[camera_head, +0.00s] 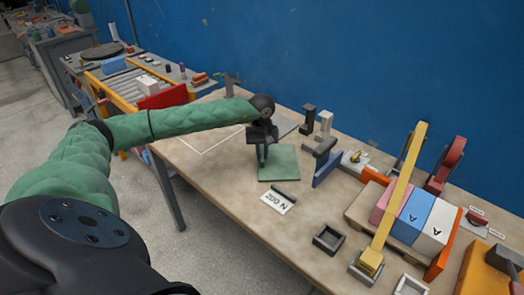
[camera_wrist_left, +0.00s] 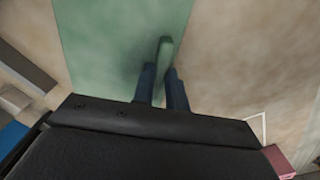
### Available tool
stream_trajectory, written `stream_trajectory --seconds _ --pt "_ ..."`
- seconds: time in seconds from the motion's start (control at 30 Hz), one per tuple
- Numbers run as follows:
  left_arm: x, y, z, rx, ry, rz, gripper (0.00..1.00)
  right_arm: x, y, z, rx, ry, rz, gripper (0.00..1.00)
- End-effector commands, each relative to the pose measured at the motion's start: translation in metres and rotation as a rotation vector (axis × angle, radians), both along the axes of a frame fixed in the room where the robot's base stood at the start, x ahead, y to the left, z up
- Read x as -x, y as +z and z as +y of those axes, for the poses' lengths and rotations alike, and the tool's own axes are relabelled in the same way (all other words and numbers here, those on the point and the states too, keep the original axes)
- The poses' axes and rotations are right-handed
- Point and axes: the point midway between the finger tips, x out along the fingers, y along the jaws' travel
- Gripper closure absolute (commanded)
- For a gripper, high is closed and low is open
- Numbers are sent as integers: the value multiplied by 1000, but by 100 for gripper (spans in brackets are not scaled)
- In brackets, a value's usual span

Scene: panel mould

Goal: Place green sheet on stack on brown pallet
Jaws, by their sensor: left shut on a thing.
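The green sheet (camera_head: 283,168) is a flat square at the middle of the table, with an upright green grip on it. My left gripper (camera_head: 262,156) is above its left part, shut on that grip. In the left wrist view the green sheet (camera_wrist_left: 115,40) fills the upper middle, and its grip stands between my two dark fingers (camera_wrist_left: 162,85). I cannot tell whether the sheet touches the table or hangs just above it. My right gripper is not in view.
A blue upright bracket (camera_head: 326,167) stands just right of the sheet. A dark open square tray (camera_head: 329,239) lies nearer. The table's left part, with a white outline, is clear.

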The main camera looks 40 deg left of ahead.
Motion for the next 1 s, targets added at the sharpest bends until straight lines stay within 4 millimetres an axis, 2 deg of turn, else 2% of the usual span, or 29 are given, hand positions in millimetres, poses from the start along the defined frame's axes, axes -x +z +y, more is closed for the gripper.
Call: stream_trajectory --seconds 0.37,0.4,0.5,0.83,0.9,1.0 --pt "0 -3 0 0 1 -1 100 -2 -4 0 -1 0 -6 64" --pt "0 -3 0 -1 1 -1 84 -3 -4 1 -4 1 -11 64" --pt "0 -2 0 0 1 0 64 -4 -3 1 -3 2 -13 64" --pt "0 -1 0 -1 1 -1 64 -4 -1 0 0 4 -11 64" --pt "0 3 0 -1 1 -1 64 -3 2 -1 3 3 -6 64" --pt "-1 11 1 -1 1 -2 64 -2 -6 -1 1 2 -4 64"
